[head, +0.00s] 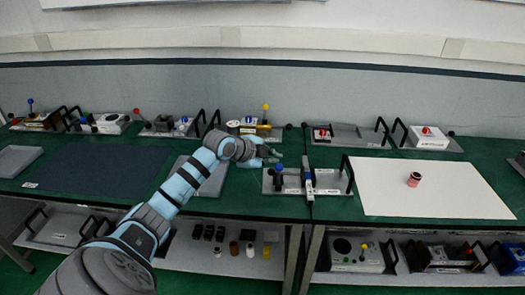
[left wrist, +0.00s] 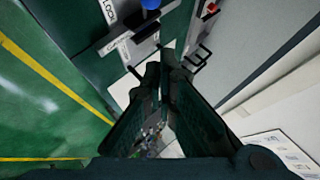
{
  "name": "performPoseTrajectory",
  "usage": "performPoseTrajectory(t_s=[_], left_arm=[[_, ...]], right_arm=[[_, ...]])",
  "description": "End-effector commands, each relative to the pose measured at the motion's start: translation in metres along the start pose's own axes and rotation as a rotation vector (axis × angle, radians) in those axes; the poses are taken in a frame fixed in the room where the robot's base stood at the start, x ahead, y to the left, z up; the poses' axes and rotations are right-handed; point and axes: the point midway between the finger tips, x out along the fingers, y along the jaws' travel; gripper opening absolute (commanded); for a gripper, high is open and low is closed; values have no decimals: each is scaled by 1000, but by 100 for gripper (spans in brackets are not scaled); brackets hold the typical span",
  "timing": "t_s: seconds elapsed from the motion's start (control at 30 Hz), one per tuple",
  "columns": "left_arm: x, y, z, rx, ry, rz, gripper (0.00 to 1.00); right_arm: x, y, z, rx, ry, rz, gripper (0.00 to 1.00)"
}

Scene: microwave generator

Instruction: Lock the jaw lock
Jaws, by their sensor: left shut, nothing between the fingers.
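The device with the jaw lock (head: 325,183) is a grey plate with a black handle at its right end, near the middle of the table. A dark part with a blue knob (head: 279,167) stands at its left, and a pale upright bar (head: 308,178) stands right of it. My left gripper (head: 276,155) is shut and empty, close behind and above the blue knob; contact cannot be told. Its fingers (left wrist: 160,72) hide part of the plate.
A device with a yellow knob (head: 265,107) stands behind my left gripper. More devices line the wall. A dark mat (head: 100,170) lies left, and a shelf (head: 210,258) runs below.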

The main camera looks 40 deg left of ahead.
Motion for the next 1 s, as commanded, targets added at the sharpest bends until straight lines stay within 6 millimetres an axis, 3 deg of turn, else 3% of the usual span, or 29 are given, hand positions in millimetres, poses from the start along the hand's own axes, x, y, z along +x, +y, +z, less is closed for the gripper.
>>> performPoseTrajectory(t_s=[0.2, 0.33, 0.9, 1.0], left_arm=[[-36, 2, 2, 5, -1, -1, 0], [-46, 2, 1, 3, 1, 2, 0], [-49, 2, 1, -1, 1, 0, 0], [-44, 16, 0, -12, -4, 22, 0]], right_arm=[[8, -1, 1, 0, 0, 0, 35], [9, -1, 1, 0, 0, 0, 35], [9, -1, 0, 0, 1, 0, 35], [9, -1, 0, 0, 1, 0, 35]])
